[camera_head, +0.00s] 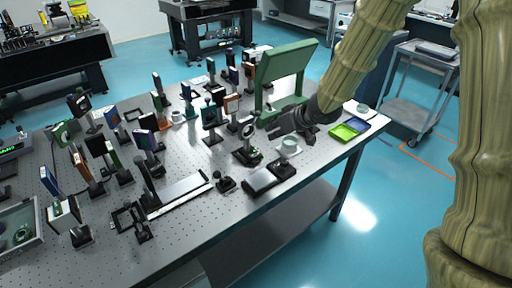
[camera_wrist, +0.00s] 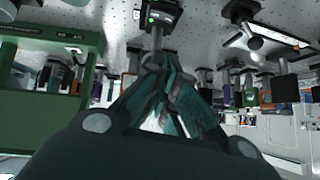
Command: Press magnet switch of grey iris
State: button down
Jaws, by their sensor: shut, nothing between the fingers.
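The grey iris (camera_head: 249,132) is a small ring on a short post with a dark base (camera_head: 246,156), near the middle of the perforated table in the head view. My gripper (camera_head: 272,131) is just right of the ring, its fingers pointing left, above the table. The wrist view shows the fingers (camera_wrist: 164,68) together and empty. Beyond their tips is a dark base (camera_wrist: 157,13) with a small green light and a post. I cannot tell for certain that it is the iris's base. No contact can be made out, and the switch itself is too small to identify.
A large green frame (camera_head: 285,72) stands behind my gripper. A pale round cup-like part (camera_head: 289,146) and a black box (camera_head: 262,181) are close in front. Green and blue trays (camera_head: 349,130) lie to the right. Many mounted optics crowd the table's left side.

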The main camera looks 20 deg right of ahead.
jog(key=shift+f, duration=0.1)
jog(key=p, duration=0.2)
send_over(255, 156)
jog(key=f, duration=0.8)
jog(key=shift+d, duration=0.2)
jog(key=shift+a+f, duration=0.15)
jog(key=shift+f, duration=1.25)
jog(key=shift+a+f, duration=0.1)
